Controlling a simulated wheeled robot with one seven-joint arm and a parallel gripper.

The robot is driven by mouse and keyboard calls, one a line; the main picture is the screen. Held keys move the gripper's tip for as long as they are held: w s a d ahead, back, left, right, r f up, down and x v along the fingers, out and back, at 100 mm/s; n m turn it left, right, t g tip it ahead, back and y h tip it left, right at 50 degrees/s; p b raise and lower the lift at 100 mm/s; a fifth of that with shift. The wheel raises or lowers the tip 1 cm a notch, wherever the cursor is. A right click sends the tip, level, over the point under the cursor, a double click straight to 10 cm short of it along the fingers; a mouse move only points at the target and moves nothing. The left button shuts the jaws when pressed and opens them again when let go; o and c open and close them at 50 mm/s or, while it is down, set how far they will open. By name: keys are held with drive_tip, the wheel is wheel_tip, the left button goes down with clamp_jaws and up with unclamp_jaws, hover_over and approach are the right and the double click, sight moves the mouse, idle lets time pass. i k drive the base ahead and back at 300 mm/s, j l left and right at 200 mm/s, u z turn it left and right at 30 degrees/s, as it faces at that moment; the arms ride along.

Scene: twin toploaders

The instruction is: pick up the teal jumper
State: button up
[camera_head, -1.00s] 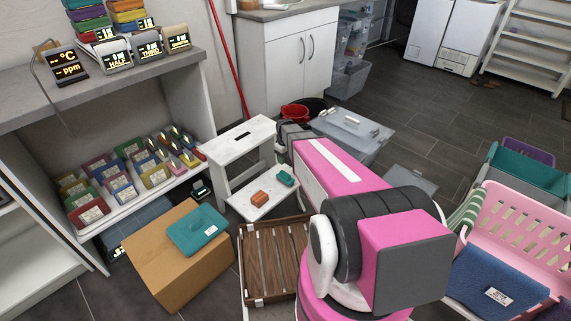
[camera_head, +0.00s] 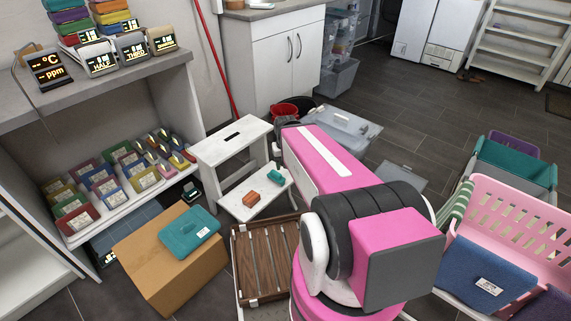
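A folded teal cloth with a white label (camera_head: 189,233) lies flat on top of a cardboard box (camera_head: 160,272) at the lower left. It looks like the teal jumper, though its kind is hard to tell at this size. My pink and grey arm fills the lower middle, to the right of the box and apart from it. My gripper does not show; the arm's far end is hidden behind its own links, so whether it is open or holds anything does not show.
A wooden slatted crate (camera_head: 263,298) stands between box and arm. A white step stool (camera_head: 232,145) carries a brown and a teal block. A shelf unit (camera_head: 100,225) with several coloured folded items is left. A pink basket (camera_head: 535,215) stands right.

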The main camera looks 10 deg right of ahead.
sight(183, 236)
drive_tip(key=j+u, duration=0.15)
drive_tip(key=u, duration=0.25)
drive_tip(key=j+u, duration=0.2)
drive_tip(key=u, duration=0.2)
drive_tip(key=j+u, duration=0.15)
drive_tip(key=u, duration=0.25)
drive_tip(key=k+j, duration=0.35)
drive_tip(key=j, duration=0.25)
drive_tip(key=k+j, duration=0.2)
drive_tip(key=j, duration=0.15)
drive_tip(key=z, duration=0.4)
drive_tip(key=k+j+z, duration=0.1)
drive_tip(key=z, duration=0.75)
drive_tip(key=k+z, duration=0.1)
drive_tip(key=z, duration=0.3)
